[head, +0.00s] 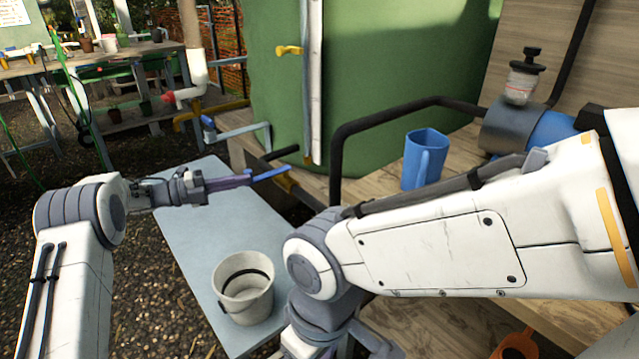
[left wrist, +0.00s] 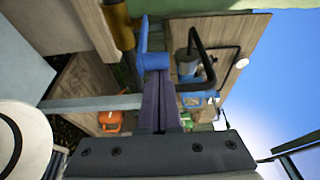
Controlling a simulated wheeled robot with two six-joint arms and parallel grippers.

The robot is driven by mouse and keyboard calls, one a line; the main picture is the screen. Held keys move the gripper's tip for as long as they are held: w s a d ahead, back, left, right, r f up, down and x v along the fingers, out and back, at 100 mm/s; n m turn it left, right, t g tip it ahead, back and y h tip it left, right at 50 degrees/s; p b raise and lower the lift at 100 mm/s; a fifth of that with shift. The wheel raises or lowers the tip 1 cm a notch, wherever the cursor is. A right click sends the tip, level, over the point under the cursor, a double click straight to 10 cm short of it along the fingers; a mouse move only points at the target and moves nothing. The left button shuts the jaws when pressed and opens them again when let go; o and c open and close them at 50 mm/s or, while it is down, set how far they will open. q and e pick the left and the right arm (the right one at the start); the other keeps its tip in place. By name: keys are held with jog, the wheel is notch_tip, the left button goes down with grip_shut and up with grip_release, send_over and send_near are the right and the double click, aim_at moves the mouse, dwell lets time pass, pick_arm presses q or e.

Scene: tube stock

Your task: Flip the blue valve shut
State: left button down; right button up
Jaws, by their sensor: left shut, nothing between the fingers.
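A blue valve handle (head: 269,172) sits on a brass-coloured fitting (head: 287,182) by the green tank in the head view. In the left wrist view the blue handle (left wrist: 152,60) has a bent shape and lies at the fingertips. My left gripper (head: 250,179) is shut with nothing between its dark purple fingers. Its tips are at the near end of the blue handle and look in contact or very close; I cannot tell which. The fingers (left wrist: 161,98) hide part of the valve in the wrist view.
A second blue handle (head: 208,122) and a red one (head: 169,97) are on pipes farther left. A white bucket (head: 243,309) stands on the pale bench (head: 190,225). A blue jug (head: 425,158) stands on the wooden platform behind a black pipe (head: 337,150).

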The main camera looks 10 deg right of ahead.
pick_arm(q)
jog(key=shift+w+a+r+t, duration=0.25)
jog(key=shift+w+a+t, duration=0.15)
jog(key=shift+w+t, duration=0.15)
jog(key=w+a+g+b, duration=0.1)
jog(key=w+a+b, duration=0.1)
jog(key=a, duration=0.6)
jog(key=shift+w+a+f, duration=0.25)
jog(key=shift+a, duration=0.05)
jog(key=shift+s+a, duration=0.1)
